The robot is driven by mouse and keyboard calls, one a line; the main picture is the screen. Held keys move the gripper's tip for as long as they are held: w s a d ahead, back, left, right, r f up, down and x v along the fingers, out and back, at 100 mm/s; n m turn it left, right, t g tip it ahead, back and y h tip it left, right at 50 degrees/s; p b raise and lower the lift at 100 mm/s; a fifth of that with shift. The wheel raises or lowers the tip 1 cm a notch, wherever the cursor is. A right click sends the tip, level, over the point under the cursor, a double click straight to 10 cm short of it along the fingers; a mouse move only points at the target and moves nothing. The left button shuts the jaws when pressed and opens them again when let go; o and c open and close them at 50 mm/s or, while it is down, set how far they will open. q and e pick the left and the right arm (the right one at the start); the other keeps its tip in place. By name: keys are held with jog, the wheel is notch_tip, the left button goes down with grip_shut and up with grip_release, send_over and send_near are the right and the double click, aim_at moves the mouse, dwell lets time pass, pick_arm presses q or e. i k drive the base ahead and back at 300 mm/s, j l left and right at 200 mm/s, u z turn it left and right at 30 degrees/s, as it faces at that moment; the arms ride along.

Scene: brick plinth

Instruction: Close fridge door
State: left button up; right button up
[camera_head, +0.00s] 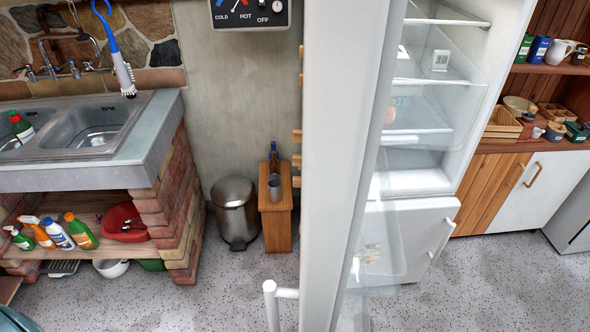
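The white fridge door (345,120) stands wide open in the middle of the head view, its edge towards me. It runs from the top of the picture to the bottom. A white bar handle (284,294) sticks out on its left side near the bottom edge. Clear door shelves show on its right side. Behind it is the open fridge (420,180), with glass shelves and a small item marked 10 (440,60). The lower fridge compartment (408,238) is shut and has its own handle. Neither of my grippers is in view.
A brick-based sink counter (150,125) stands at the left, with bottles on its lower shelf. A metal pedal bin (235,212) and a small wooden stand (275,225) are left of the door. A wooden cabinet (492,190) stands at the right. The speckled floor (480,285) in front is clear.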

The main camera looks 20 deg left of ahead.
aim_at(352, 47)
jog(key=i+j, duration=0.1)
jog(key=j, duration=0.3)
jog(key=i+j+z, duration=0.15)
jog(key=j, duration=0.2)
jog(key=i+j, duration=0.1)
jog(key=j, duration=0.3)
